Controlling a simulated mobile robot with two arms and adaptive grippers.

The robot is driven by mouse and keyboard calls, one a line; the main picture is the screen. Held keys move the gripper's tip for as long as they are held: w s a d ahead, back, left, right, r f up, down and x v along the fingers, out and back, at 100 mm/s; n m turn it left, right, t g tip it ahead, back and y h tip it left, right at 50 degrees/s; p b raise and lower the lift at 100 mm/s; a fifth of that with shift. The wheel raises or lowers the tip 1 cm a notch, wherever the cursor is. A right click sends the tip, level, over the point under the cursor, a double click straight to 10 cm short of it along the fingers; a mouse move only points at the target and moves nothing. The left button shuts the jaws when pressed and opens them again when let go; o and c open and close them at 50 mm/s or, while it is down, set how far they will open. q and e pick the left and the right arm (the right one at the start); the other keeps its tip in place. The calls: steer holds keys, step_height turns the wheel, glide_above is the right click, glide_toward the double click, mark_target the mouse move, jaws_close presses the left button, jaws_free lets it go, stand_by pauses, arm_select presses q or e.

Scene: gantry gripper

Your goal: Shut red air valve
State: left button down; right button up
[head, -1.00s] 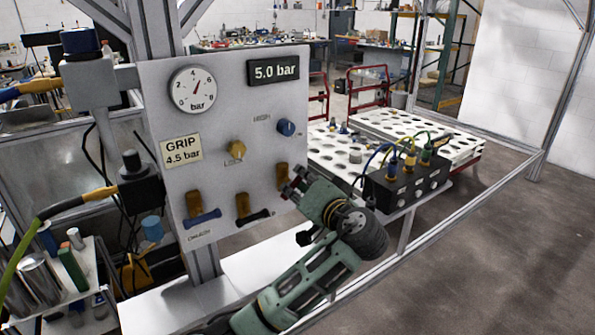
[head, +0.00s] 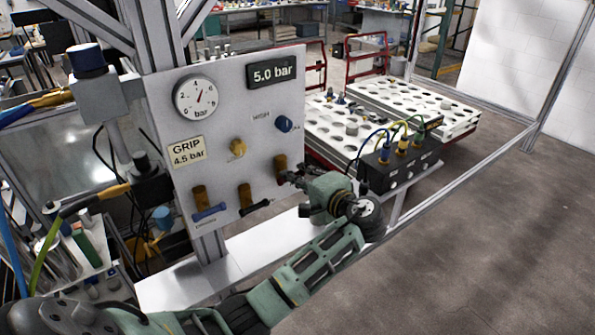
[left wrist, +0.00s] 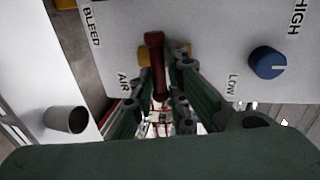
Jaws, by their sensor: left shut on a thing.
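The red air valve has a red lever (left wrist: 155,60) on a brass body (left wrist: 144,54), beside the AIR label in the left wrist view. In the head view its brass body (head: 281,163) is at the panel's lower right, and my gripper hides most of the lever. My left gripper (head: 292,176) is at this valve. In the wrist view its fingers (left wrist: 163,80) are on both sides of the lever, shut on it. The lever points from the body down between the fingers. My right gripper is not in view.
The grey panel (head: 225,125) also carries a blue-handled valve (head: 209,212), a black-handled valve (head: 254,208), a brass knob (head: 237,148), a blue knob (head: 284,124) and a gauge (head: 195,98). A black connector box (head: 400,165) stands close to the right of my gripper.

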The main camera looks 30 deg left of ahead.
arm_select(q)
steer(key=shift+s+d+f, duration=0.1)
steer(key=shift+f, duration=0.25)
steer(key=c, duration=1.8)
jaws_free()
steer(key=shift+r, duration=0.1)
steer(key=shift+r, duration=0.1)
steer(key=v, duration=1.2)
steer(key=shift+w, duration=0.2)
